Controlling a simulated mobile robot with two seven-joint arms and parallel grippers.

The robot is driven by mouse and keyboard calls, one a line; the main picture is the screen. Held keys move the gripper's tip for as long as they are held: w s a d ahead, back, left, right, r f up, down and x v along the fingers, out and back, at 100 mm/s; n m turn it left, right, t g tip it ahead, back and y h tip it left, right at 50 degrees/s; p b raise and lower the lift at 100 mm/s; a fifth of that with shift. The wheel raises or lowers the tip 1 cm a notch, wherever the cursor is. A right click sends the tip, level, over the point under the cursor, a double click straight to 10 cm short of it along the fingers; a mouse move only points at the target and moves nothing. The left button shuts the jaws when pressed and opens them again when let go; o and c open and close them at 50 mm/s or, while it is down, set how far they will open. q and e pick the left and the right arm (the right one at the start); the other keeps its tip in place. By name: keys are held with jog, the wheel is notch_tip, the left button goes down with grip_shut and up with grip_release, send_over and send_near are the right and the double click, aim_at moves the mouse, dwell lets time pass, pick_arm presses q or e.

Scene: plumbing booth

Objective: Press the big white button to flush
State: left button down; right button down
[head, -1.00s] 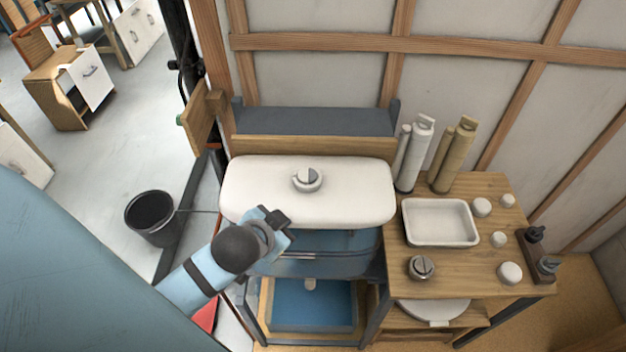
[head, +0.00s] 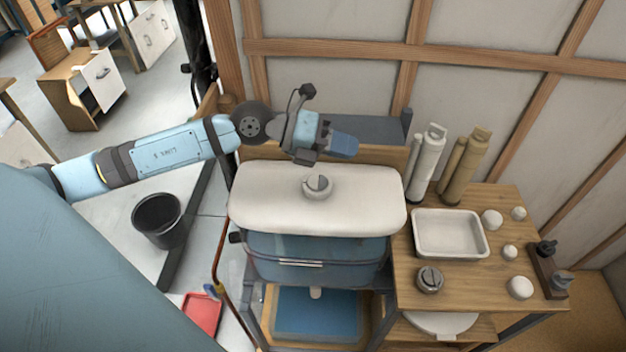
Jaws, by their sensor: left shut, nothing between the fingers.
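The white cistern lid (head: 265,200) lies on top of a blue-grey tank. A round flush button (head: 318,186) sits in the middle of the lid; its top is split into a white part and a grey part. My left gripper (head: 343,146) is shut and empty. It is above and behind the button in the picture, over the lid's back edge, apart from the button. My right gripper is not in the head view.
A wooden side table (head: 465,258) on the right holds a white tray (head: 450,255), a similar loose button (head: 430,280), several white knobs and upright cylinders (head: 428,160). A dark bucket (head: 157,220) stands on the floor at left. A panelled wall is behind.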

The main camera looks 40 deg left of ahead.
pick_arm(q)
jog(key=w+a+f+m+g+y, duration=0.1)
jog(key=w+a+f+y, duration=0.1)
jog(key=a+y, duration=0.4)
jog(key=a+f, duration=0.1)
jog(key=a, duration=0.1)
jog(key=shift+w+a+f+g, duration=0.15)
jog(key=shift+a+g, duration=0.15)
jog(key=shift+a, duration=0.1)
jog(key=b, duration=0.4)
send_over(311, 179)
notch_tip(311, 179, down, 8)
jog(key=shift+d+r, duration=0.1)
jog(key=shift+f+b, duration=0.4)
jog(key=shift+f, duration=0.15)
dwell(0.8)
